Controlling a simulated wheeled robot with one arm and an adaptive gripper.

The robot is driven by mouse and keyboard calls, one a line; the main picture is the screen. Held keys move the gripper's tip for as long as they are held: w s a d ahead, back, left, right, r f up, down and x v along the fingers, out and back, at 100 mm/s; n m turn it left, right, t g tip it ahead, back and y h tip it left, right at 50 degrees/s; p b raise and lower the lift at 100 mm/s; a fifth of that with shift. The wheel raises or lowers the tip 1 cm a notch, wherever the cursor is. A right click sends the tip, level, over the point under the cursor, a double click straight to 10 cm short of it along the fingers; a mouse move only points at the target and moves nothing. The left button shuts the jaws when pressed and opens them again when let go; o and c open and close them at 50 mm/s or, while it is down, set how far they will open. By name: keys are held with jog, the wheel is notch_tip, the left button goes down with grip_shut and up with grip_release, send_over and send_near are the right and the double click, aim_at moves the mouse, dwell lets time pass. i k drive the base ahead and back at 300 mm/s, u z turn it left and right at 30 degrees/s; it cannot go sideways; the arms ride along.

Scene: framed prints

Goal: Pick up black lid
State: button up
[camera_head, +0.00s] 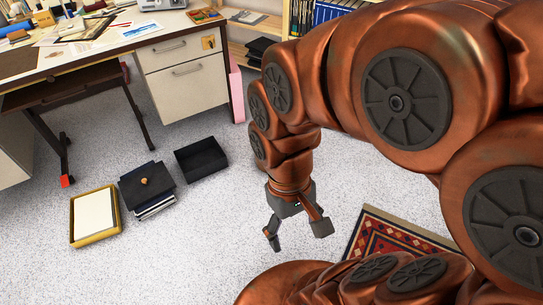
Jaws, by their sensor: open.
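A flat black square piece with a small round wooden-coloured knob, which looks like the black lid (135,191), lies on the floor at the left. It rests on top of a stack of dark and white sheets or books (156,208). An open black box (201,158) lies on the floor just to its right, apart from it. My gripper (297,236) hangs over the bare floor right of both, pointing down, with its fingers apart and nothing between them. It is well clear of the lid.
A yellow-framed print (95,216) lies left of the stack. A desk with drawers (184,73) stands behind, with a cluttered top. A patterned red rug or framed piece (390,238) lies at the right, partly hidden by my arm. Speckled floor between is clear.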

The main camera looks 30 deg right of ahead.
aim_at(140, 188)
jog(key=u, duration=0.55)
jog(key=i, duration=1.6)
jog(key=u, duration=1.05)
jog(key=i, duration=0.35)
jog(key=u, duration=0.05)
